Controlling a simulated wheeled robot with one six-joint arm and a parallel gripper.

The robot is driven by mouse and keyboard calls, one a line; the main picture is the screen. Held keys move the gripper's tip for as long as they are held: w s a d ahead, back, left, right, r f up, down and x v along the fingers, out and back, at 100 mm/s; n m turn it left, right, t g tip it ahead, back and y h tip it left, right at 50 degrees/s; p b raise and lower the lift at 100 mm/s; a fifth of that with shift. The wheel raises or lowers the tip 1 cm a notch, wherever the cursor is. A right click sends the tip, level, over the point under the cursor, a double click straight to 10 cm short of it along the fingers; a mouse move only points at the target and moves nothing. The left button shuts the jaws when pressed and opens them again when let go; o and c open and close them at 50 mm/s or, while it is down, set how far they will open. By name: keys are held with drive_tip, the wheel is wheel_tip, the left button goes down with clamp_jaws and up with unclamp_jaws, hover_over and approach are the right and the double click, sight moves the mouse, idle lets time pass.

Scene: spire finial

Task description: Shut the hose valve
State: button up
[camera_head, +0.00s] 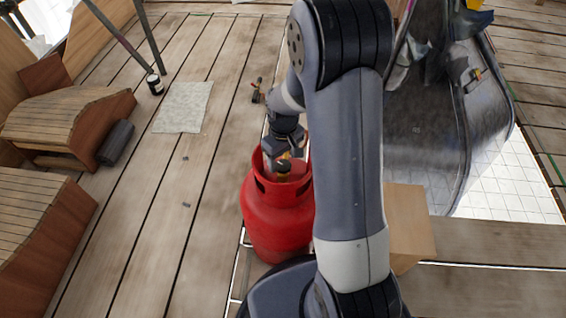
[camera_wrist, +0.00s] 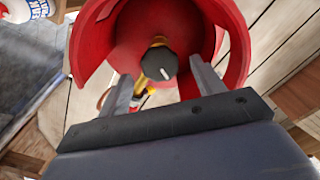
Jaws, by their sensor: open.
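A red gas cylinder (camera_head: 275,222) stands on the plank floor in the head view, with my arm passing to its right. Its red collar also shows in the wrist view (camera_wrist: 225,25). Inside the collar is a valve with a dark round knob (camera_wrist: 159,62) marked by a pale line, on a yellow brass body (camera_wrist: 158,42). My gripper (camera_wrist: 163,90) is open, with one finger on each side of the knob and a gap to each. In the head view my gripper (camera_head: 284,160) is over the cylinder's top. A hose is not clearly visible.
A wooden box (camera_head: 408,220) stands right of my arm, near a large dark metal tub-like body (camera_head: 430,130). A small tool (camera_head: 257,90) lies beyond the cylinder. A pale cloth (camera_head: 183,107) and curved wooden benches (camera_head: 60,120) are at left. The planks between are mostly clear.

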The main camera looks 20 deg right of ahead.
drive_tip(key=shift+f, duration=0.9)
drive_tip(key=shift+c, duration=0.2)
drive_tip(key=c, duration=0.9)
